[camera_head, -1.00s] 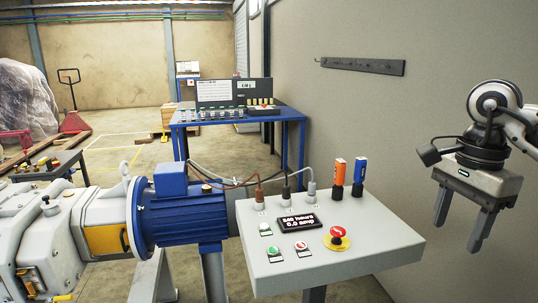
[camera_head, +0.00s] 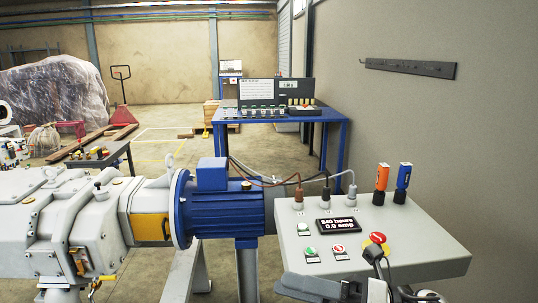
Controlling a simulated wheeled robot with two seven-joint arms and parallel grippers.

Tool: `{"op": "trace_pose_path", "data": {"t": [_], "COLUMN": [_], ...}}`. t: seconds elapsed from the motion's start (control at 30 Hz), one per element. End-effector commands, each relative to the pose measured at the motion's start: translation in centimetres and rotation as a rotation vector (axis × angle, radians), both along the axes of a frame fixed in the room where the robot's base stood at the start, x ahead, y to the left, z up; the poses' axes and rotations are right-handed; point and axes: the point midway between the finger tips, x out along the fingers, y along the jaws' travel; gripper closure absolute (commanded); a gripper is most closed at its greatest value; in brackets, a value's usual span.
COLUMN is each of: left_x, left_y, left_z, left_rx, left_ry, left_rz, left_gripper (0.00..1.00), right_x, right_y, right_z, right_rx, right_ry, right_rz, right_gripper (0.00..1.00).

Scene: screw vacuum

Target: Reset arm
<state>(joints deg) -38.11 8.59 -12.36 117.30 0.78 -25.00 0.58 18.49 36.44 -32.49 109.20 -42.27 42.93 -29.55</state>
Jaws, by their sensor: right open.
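My right gripper (camera_head: 318,288) shows only in part at the bottom edge, in front of the control box (camera_head: 430,252). Its grey body and black fittings (camera_head: 376,262) cover part of the box's front edge, and its fingertips are below the picture. Nothing is seen held in it. My left gripper is not in view.
The grey control box carries a display (camera_head: 338,226), buttons, a red emergency stop (camera_head: 377,238), and an orange (camera_head: 381,183) and a blue (camera_head: 402,182) upright piece. A blue motor (camera_head: 228,212) joins the grey pump at left. A blue table (camera_head: 330,118) stands behind.

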Motion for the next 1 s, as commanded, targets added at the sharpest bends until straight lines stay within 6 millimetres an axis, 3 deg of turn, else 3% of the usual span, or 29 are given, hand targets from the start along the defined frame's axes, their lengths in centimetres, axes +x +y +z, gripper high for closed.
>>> {"op": "trace_pose_path", "data": {"t": [0.13,0.23,0.4,0.5,0.6,0.7,1.0], "left_x": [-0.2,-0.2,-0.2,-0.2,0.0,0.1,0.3], "left_y": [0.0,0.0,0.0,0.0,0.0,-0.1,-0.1], "left_z": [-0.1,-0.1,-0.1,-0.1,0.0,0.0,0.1], "left_rx": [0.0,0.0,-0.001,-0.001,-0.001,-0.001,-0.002], "left_ry": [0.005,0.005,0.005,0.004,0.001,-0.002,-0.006], "left_rz": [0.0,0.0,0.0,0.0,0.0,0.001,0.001], "left_gripper": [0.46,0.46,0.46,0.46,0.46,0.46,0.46], "right_x": [2.4,2.8,-1.5,-5.0,-7.9,-9.6,-10.2], "right_y": [-2.0,-4.9,-8.7,-9.8,-10.2,-10.5,-10.5], "right_z": [-3.9,-9.9,-21.0,-25.4,-28.1,-29.5,-29.9], "right_rx": [0.39,0.627,0.93,1.045,1.121,1.16,1.17], "right_ry": [0.615,1.051,1.653,1.888,2.042,2.124,2.151], "right_rz": [-0.27,-0.464,-0.748,-0.871,-0.954,-1.002,-1.018], "right_gripper": [0.46,0.46,0.46,0.46,0.46,0.46,0.46]}}
